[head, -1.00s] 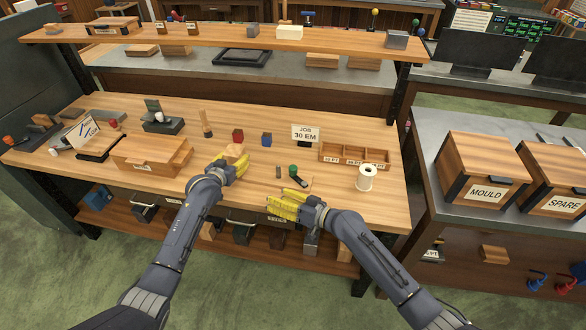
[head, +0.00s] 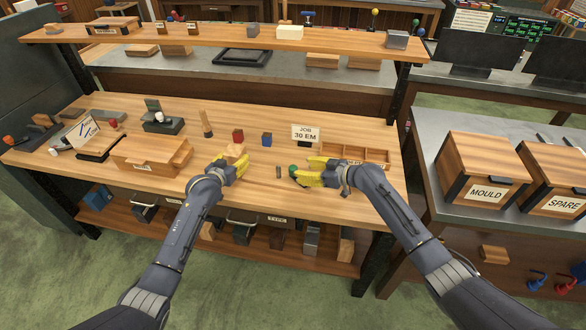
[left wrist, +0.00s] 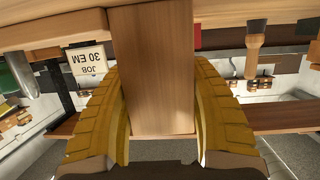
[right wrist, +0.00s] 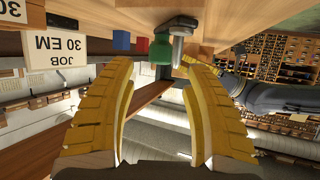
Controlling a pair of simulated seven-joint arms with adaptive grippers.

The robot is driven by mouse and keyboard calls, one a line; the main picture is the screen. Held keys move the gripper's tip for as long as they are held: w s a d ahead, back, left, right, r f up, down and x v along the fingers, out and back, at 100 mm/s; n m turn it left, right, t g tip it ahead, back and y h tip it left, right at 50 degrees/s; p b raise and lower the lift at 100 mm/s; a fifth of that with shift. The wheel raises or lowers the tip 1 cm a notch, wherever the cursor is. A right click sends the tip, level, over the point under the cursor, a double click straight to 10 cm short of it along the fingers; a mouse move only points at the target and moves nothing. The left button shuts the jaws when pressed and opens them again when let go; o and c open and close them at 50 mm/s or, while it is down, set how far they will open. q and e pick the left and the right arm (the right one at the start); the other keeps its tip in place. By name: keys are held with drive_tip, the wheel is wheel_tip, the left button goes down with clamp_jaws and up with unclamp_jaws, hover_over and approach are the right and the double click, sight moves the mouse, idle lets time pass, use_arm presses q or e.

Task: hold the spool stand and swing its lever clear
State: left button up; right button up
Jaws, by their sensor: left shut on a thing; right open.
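My left gripper (head: 238,168) is shut on a light wooden block (left wrist: 155,70) at the bench's front, which also shows in the head view (head: 235,150). I cannot tell whether this block is part of the spool stand. A green knob (head: 293,170) sits to its right, beside a small grey metal post (head: 278,171). In the right wrist view the green knob (right wrist: 161,49) lies just beyond the fingertips. My right gripper (head: 311,172) is open and empty, its fingers apart just right of the knob. The lever is mostly hidden.
A "JOB 30 EM" card (head: 305,134) stands behind the knob. A partitioned wooden tray (head: 352,152) is partly behind my right arm. Red (head: 238,135) and blue (head: 267,139) blocks stand behind the left gripper. A wooden box (head: 150,155) is at left.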

sight(296, 168)
drive_tip(key=shift+x, duration=2.95)
drive_tip(key=shift+c, duration=0.5)
drive_tip(key=c, duration=1)
